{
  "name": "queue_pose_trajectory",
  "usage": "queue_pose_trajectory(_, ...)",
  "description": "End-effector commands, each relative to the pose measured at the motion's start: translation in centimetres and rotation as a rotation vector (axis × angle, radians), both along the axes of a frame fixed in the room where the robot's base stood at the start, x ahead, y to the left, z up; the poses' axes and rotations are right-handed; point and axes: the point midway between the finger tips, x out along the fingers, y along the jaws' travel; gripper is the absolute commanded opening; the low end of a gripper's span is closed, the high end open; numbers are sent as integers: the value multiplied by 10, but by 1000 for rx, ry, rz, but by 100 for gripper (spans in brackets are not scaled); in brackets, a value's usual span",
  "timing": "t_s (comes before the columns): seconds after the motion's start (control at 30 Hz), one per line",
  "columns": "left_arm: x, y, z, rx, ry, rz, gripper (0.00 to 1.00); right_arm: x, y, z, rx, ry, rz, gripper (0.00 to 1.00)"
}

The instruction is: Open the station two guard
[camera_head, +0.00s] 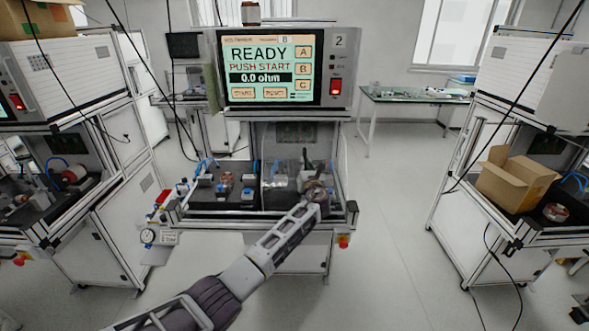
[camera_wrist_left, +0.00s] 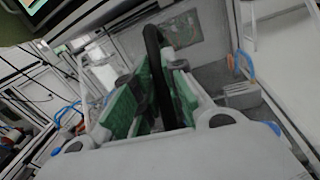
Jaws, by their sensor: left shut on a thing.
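Station two (camera_head: 285,70) stands in the middle, its screen reading READY, PUSH START and 0.0 ohm, with a "2" at the upper right. Its guard (camera_head: 279,178) looks like a clear cover over the middle of the dark work deck; its exact edges are hard to make out. My left gripper (camera_head: 316,188) reaches in from below to the guard's right side. In the left wrist view, its green-padded fingers (camera_wrist_left: 155,98) are shut on a black curved handle (camera_wrist_left: 157,70), which stands up between them. My right gripper is not in view.
Fixtures with blue hoses (camera_head: 225,182) stand on the deck's left part. Another station (camera_head: 75,75) is close on the left. On the right, a station (camera_head: 530,75) holds an open cardboard box (camera_head: 515,180). The floor between is clear.

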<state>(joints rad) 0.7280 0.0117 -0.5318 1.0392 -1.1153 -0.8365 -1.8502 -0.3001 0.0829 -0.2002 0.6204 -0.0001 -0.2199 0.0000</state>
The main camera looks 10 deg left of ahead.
Motion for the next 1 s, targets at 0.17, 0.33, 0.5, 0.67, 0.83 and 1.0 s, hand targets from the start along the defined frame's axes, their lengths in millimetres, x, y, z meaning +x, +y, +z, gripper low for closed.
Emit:
queue_pose_trajectory(0.17, 1, -6, -1, 1, 1, 1, 0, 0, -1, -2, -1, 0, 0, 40)
queue_pose_trajectory(0.33, 1, -7, 0, 0, 1, 0, 0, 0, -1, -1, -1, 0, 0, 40)
queue_pose_trajectory(0.5, 2, -8, 0, 0, 1, -2, 16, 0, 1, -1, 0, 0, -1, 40)
queue_pose_trajectory(0.67, 1, -8, 0, 0, 1, -2, 35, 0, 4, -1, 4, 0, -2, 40)
queue_pose_trajectory(0.83, 2, -6, 0, 0, 1, 0, 35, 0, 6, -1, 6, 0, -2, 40)
queue_pose_trajectory(1.0, 1, -6, 0, 1, 1, 1, 35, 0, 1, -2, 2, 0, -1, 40)
